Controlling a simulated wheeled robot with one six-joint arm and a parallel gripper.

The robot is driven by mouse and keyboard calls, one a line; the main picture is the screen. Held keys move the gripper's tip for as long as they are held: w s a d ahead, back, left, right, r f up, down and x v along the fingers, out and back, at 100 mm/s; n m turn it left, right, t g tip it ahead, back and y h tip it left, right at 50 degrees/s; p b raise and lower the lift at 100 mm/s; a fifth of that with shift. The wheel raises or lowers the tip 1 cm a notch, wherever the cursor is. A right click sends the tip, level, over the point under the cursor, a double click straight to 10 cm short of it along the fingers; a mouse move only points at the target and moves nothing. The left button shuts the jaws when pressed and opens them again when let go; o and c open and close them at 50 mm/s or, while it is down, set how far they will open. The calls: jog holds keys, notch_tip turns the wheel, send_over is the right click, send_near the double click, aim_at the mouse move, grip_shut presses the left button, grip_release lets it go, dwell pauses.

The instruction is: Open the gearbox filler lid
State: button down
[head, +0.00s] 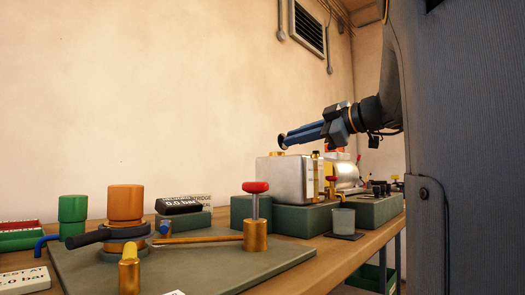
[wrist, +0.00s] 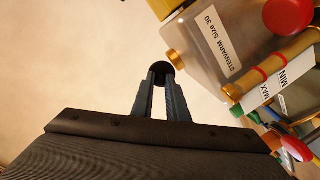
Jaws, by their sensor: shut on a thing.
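The gearbox (head: 285,178) is a pale metal box on a green block near the back of the bench. In the wrist view its casing (wrist: 190,35) carries a "STENVARM Size 30" label and a brass plug. My gripper (head: 284,141) reaches left over the top of the gearbox, tilted slightly down. Its fingers are shut on a small round black knob (wrist: 162,70), seen at the fingertips in both views. The knob appears clear of the casing in the wrist view. I cannot tell whether it belongs to the filler lid. An orange part (head: 333,150) shows behind my fingers.
A sight gauge (wrist: 265,90) marked MIN and MAX and a red ball-shaped part (wrist: 290,14) stand close to the gearbox. A red-topped brass post (head: 255,215), a grey cup (head: 343,221) and an orange cylinder (head: 125,203) stand nearer. Space above the bench's left is clear.

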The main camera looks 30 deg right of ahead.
jog(key=shift+b, duration=0.6)
jog(key=c, duration=1.7)
grip_release()
jog(key=shift+c, duration=0.2)
jog(key=shift+s, duration=0.1)
jog(key=f+p+v, duration=0.1)
jog(key=v, duration=0.6)
jog(key=shift+s+d+r+p, duration=0.15)
jog(key=shift+s+r+p, duration=0.15)
jog(key=shift+s+r, duration=0.1)
jog(key=shift+r, duration=0.1)
